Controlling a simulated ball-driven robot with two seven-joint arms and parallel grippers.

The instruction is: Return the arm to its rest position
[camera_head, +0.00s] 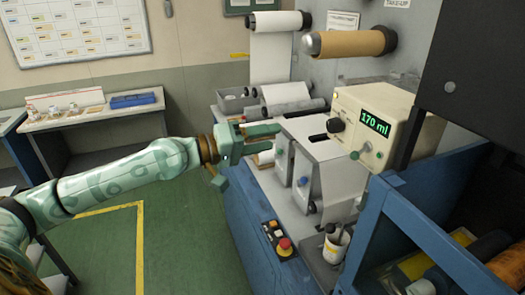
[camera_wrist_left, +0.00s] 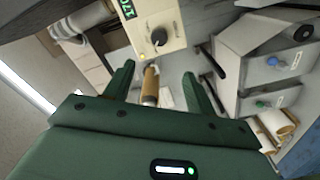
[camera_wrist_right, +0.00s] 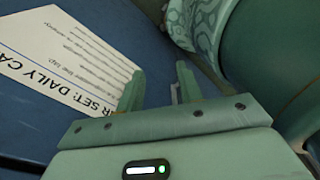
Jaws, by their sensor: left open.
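My left arm reaches in from the left in the head view, stretched out toward the machine. Its gripper (camera_head: 272,139) is at the near side of the grey drawer housing, with its fingers pointing right. In the left wrist view the same gripper (camera_wrist_left: 158,75) is open, and nothing is held between its fingers. A brown roll (camera_wrist_left: 151,84) shows beyond the gap. My right gripper (camera_wrist_right: 160,82) shows only in its own wrist view. Its fingers are apart, over a blue surface with a printed sheet (camera_wrist_right: 65,60). A small grey piece shows beside one finger; I cannot tell what it is.
The cream control box (camera_head: 375,125) reads 170 ml. The grey drawer housing (camera_head: 318,150), white web roll (camera_head: 280,22) and brown core roll (camera_head: 350,43) are close by. A red stop button (camera_head: 284,243) is on the blue cabinet below. The green floor (camera_head: 185,245) is open.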

